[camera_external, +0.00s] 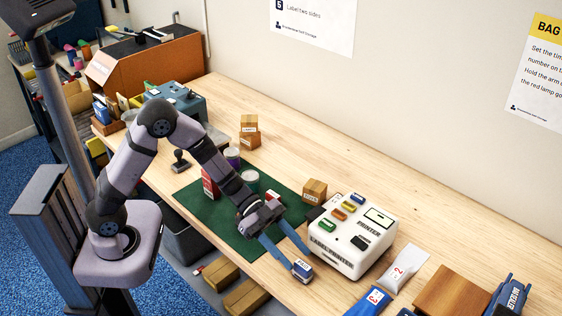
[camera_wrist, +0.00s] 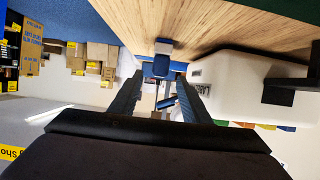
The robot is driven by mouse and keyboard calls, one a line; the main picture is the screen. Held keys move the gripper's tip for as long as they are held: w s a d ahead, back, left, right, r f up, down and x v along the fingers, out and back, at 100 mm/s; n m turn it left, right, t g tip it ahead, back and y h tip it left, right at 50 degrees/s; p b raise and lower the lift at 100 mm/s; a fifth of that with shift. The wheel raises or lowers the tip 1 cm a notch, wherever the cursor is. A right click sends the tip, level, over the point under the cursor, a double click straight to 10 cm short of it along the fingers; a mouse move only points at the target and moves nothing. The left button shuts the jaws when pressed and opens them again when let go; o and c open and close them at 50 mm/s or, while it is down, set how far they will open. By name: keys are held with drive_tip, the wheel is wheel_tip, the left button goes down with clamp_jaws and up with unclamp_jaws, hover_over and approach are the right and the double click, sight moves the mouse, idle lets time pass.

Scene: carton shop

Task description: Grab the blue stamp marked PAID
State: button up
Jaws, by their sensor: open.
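A small blue block with a white label (camera_external: 302,270) stands near the table's front edge, left of the label printer; its lettering is too small to read with certainty. In the wrist view a blue block (camera_wrist: 161,68) with a pale part beyond it shows between my fingertips, apparently the same thing. My gripper (camera_external: 299,259) is open, its two blue fingers reaching down to the labelled block, one on each side or just short of it. In the wrist view my gripper (camera_wrist: 159,77) has a gap around the block. I cannot tell whether a finger touches it.
The white label printer (camera_external: 349,235) stands close right of my fingers. A dark-handled stamp (camera_external: 180,159) sits left of the green mat (camera_external: 226,225). A small carton (camera_external: 314,191) stands behind my gripper. Pouches (camera_external: 406,267) lie at right. The table behind the printer is clear.

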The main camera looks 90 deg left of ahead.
sight(310, 273)
drive_tip(key=shift+p+x, duration=0.85)
drive_tip(key=shift+x, duration=3.35)
drive_tip(key=shift+s, duration=0.1)
clamp_jaws()
